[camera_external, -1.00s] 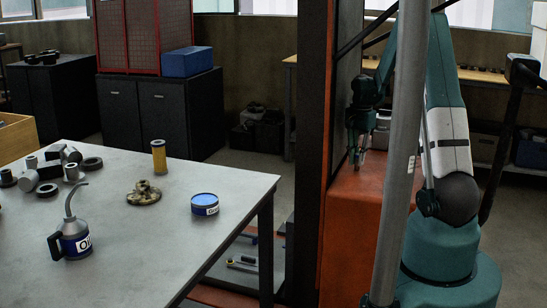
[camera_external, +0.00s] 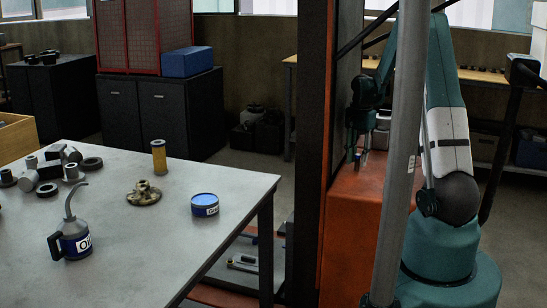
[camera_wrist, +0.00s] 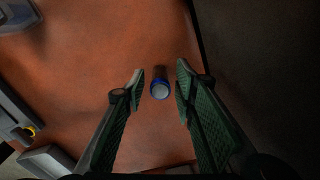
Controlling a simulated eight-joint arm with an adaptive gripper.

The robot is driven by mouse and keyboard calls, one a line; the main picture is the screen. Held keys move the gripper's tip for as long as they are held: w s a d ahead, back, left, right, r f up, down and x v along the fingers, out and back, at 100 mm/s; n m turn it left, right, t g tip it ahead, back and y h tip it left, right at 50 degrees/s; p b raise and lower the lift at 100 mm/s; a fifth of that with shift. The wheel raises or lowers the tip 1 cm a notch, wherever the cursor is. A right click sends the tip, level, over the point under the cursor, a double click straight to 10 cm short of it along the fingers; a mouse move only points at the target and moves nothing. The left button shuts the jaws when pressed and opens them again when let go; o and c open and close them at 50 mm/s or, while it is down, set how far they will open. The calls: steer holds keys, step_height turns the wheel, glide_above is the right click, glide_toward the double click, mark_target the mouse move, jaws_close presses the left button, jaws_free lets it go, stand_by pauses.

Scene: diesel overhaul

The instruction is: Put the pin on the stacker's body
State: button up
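The stacker's body (camera_external: 352,220) is the orange block right of the dark mast; its flat orange top (camera_wrist: 90,65) fills much of the wrist view. The pin (camera_wrist: 160,88), a small dark cylinder with a blue ringed end towards the camera, appears to stand on this top. In the external view the pin (camera_external: 357,160) is tiny, just below my gripper (camera_external: 360,138). In the wrist view my gripper (camera_wrist: 158,84) is open, one green finger on each side of the pin, with a visible gap on both sides. The exact height of the fingertips above the top is unclear.
A grey pole (camera_external: 397,150) partly blocks the external view of the body. The dark mast (camera_external: 310,130) stands left of the body. A grey table (camera_external: 130,215) at left holds an oil can, a blue tin, a yellow cylinder and several metal parts.

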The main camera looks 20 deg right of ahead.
steer(key=shift+r+p, duration=0.65)
steer(key=shift+r, duration=3.15)
